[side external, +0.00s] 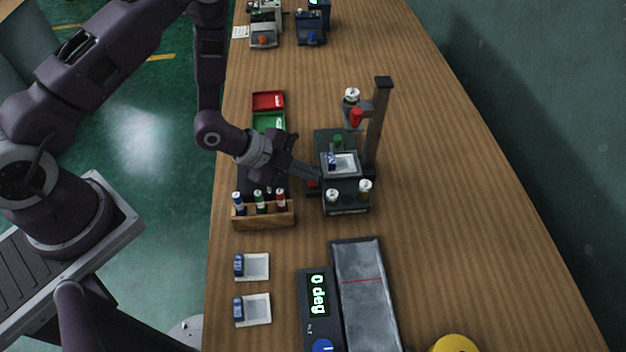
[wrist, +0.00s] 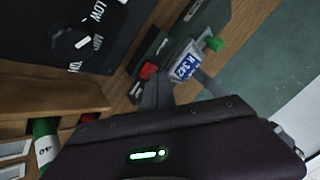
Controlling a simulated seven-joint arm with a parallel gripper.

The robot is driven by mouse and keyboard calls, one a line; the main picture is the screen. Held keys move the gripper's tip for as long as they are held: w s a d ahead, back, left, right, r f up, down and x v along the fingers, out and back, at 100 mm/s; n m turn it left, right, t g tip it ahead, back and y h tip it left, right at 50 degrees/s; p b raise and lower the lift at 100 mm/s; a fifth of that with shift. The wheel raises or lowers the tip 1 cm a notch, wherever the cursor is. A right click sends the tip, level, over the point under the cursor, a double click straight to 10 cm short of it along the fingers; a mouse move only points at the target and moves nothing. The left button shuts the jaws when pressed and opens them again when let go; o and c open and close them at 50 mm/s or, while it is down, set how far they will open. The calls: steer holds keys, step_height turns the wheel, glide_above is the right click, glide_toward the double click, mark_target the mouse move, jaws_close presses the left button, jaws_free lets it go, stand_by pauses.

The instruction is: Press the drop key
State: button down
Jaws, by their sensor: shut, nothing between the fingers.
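A small dark tower (side external: 345,207) stands mid-bench with a grey post (side external: 376,120) at its right. A red key (side external: 313,184) sits low on its left side, and a green knob (side external: 337,140) is at its back. No lettering on either can be read, so I cannot tell which is the drop key. My gripper (side external: 317,177) is shut and empty, its tips just over the red key; contact cannot be told. A red key (wrist: 148,71) and a green knob (wrist: 214,43) also show in the wrist view, beyond my fingers.
A white tray with a blue-labelled piece (side external: 333,159) sits on the tower. A wooden rack (side external: 263,217) of capped vials stands left of it. Red (side external: 268,101) and green (side external: 269,122) trays lie behind. A "0 deg" unit (side external: 318,294) is in front. The right bench is clear.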

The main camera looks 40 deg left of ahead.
mark_target(308, 182)
steer(key=shift+f, duration=0.25)
steer(key=shift+r, duration=0.1)
stand_by(0.4)
steer(key=shift+r, duration=0.75)
steer(key=shift+r, duration=2.5)
